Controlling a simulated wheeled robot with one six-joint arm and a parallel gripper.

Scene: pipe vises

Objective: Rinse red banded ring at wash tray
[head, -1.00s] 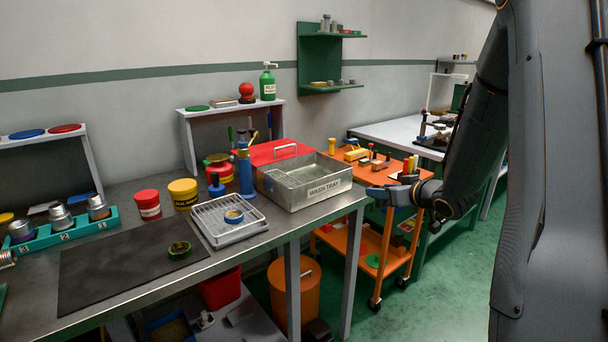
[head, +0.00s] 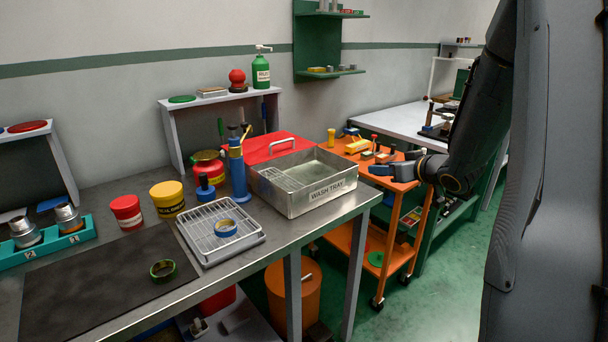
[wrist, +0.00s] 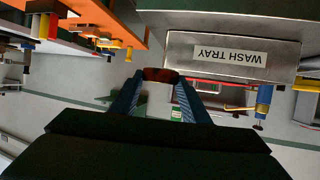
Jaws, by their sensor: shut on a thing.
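The wash tray (head: 318,195) is an open metal box with a "WASH TRAY" label, standing at the right end of the steel bench. It shows upside down in the wrist view (wrist: 232,72), near the top right. My gripper (head: 374,168) is beside the tray's right end, apart from it, in front of the orange cart. In the wrist view my gripper (wrist: 160,85) is shut on a dark red ring (wrist: 160,74) at its fingertips. I cannot make out this ring in the head view.
A green-banded ring (head: 162,270) lies on the black mat (head: 90,290). A blue pump-like tool (head: 238,172) and red box (head: 262,150) stand close to the tray. The orange cart (head: 395,183) is right.

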